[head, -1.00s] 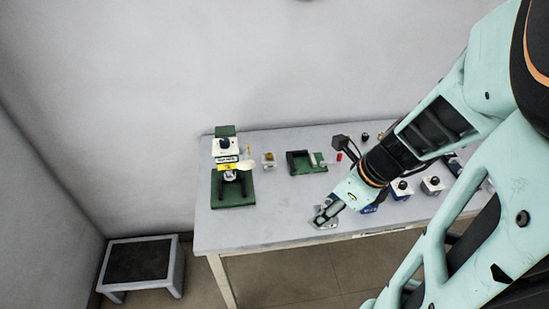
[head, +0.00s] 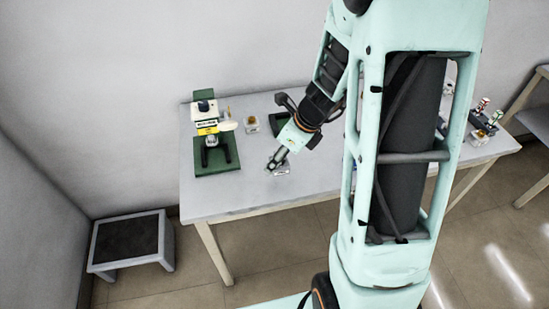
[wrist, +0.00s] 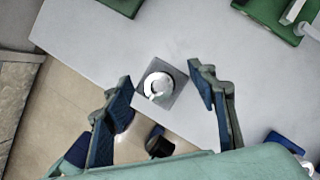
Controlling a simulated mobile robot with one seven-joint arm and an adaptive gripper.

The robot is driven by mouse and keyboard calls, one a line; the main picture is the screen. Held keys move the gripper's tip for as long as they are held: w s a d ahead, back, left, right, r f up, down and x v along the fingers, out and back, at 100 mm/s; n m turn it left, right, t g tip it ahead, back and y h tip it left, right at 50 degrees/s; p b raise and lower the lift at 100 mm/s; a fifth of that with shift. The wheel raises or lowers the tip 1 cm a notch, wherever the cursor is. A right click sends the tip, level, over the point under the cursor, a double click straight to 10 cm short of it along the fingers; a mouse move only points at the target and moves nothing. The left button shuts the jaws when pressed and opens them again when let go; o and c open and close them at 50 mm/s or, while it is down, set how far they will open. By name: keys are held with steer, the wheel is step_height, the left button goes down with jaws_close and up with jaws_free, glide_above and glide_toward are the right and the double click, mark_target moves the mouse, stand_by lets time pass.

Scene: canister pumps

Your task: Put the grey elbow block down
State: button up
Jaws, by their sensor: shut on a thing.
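The grey elbow block (wrist: 172,103) is a square grey piece with a shiny round part on top, between the fingers in the wrist view. It also shows in the head view (head: 282,170), at the tip of my gripper (head: 276,163). My gripper (wrist: 160,84) is shut on the block, one finger on each side. The block is over the front part of the white table (head: 235,195). I cannot tell whether it touches the top. A dark rounded piece (wrist: 158,142) shows nearer the wrist camera; I cannot tell what it belongs to.
A white pump with a yellow band (head: 207,128) stands on a green base (head: 215,168) to the left. My arm hides the table's middle. Pump parts (head: 483,125) stand at the right. A step stool (head: 130,248) is on the floor.

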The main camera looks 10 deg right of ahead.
steer(key=shift+w+a+f, duration=0.1)
steer(key=shift+w+f, duration=0.15)
steer(key=shift+f, duration=0.1)
steer(key=shift+w+a+f+b, duration=0.15)
steer(key=shift+f+b, duration=0.25)
steer(key=shift+f, duration=0.55)
steer(key=shift+w+d+f+b, duration=0.15)
steer(key=shift+f+b, duration=0.2)
steer(key=shift+f, duration=0.55)
steer(key=shift+a, duration=0.1)
steer(key=shift+f, duration=0.2)
steer(key=o, duration=1.3)
steer(key=shift+r, duration=0.15)
steer(key=shift+r, duration=0.3)
steer(key=p+v, duration=0.3)
steer(key=v, duration=0.8)
steer(key=shift+s+r+p, duration=0.2)
steer(key=shift+r+p, duration=0.05)
steer(key=shift+p, duration=0.05)
